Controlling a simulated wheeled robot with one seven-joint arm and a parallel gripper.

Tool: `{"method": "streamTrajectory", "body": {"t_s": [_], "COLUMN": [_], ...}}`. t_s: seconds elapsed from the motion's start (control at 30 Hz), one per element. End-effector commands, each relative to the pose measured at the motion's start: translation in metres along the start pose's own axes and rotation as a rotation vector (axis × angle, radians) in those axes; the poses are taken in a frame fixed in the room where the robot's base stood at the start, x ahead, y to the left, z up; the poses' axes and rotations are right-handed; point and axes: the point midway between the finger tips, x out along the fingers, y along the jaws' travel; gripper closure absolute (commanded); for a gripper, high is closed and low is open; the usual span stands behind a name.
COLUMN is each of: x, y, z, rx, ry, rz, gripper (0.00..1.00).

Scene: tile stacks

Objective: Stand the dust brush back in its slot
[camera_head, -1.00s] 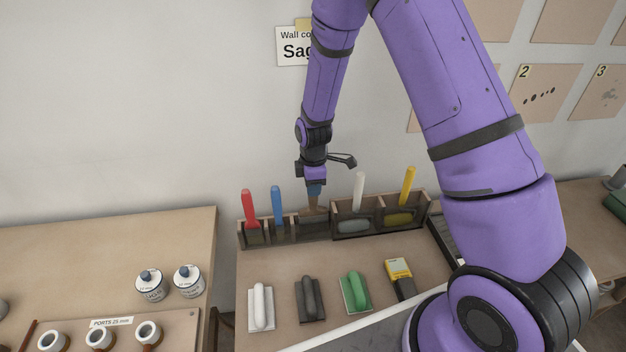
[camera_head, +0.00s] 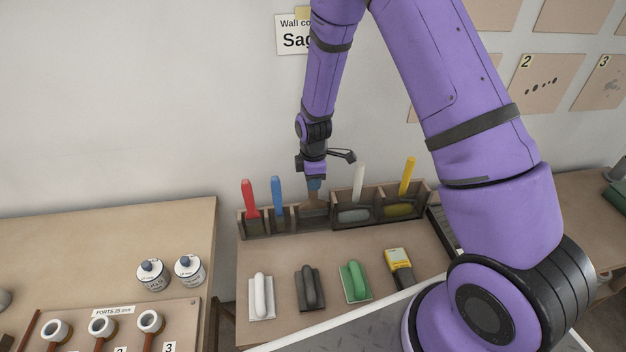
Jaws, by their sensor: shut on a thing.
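My gripper (camera_head: 315,181) is shut on the dust brush (camera_head: 313,198), whose brown lower part shows just below the jaws. The brush hangs roughly upright at the middle slot of the dark wooden rack (camera_head: 290,233), between the blue-handled tool and the white-handled one. Its lower end overlaps the slot in the picture and is partly hidden by the rack's front. I cannot tell how deep it sits or whether it touches the slot floor.
A red-handled tool (camera_head: 249,195) and a blue-handled tool (camera_head: 277,190) stand left of the brush. A white-handled tool (camera_head: 358,181) and a yellow-handled tool (camera_head: 407,176) stand right. Several floats and a yellow meter (camera_head: 398,262) lie in front of the rack.

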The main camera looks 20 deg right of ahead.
Motion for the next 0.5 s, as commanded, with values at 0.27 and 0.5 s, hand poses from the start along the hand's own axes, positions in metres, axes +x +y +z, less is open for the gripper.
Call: {"method": "streamTrajectory", "body": {"t_s": [0.27,0.5], "x": [0.0046,0.0087], "y": [0.0001,0.0001], "z": [-0.0001,-0.0001], "rx": [0.000,0.001], "ry": [0.000,0.000], "rz": [0.000,0.000], "gripper": [1.00,1.00]}}
